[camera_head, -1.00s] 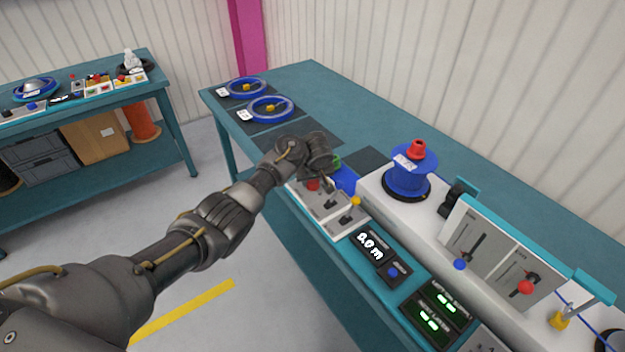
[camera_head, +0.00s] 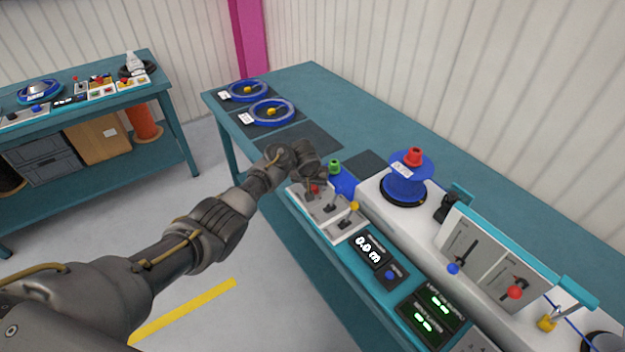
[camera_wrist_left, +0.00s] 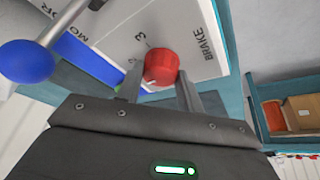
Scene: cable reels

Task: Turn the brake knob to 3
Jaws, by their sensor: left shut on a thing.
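The red brake knob (camera_wrist_left: 161,66) sits on a light panel marked BRAKE (camera_wrist_left: 203,43) in the left wrist view. A "3" and another digit, partly readable, are printed beside the knob. My left gripper (camera_wrist_left: 161,78) has a finger on each side of the knob and is shut on it. In the head view the knob (camera_head: 314,188) shows as a small red spot below my left gripper (camera_head: 313,181), on the panel at the bench's front edge. Which number the knob points to cannot be told. My right gripper is out of view.
A blue-ended lever (camera_wrist_left: 25,61) stands beside the knob in the wrist view. A yellow-tipped lever (camera_head: 354,206), a display reading 0.0 m (camera_head: 368,249) and a blue reel (camera_head: 406,186) lie to the right. Two blue rings (camera_head: 271,112) lie at the back left.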

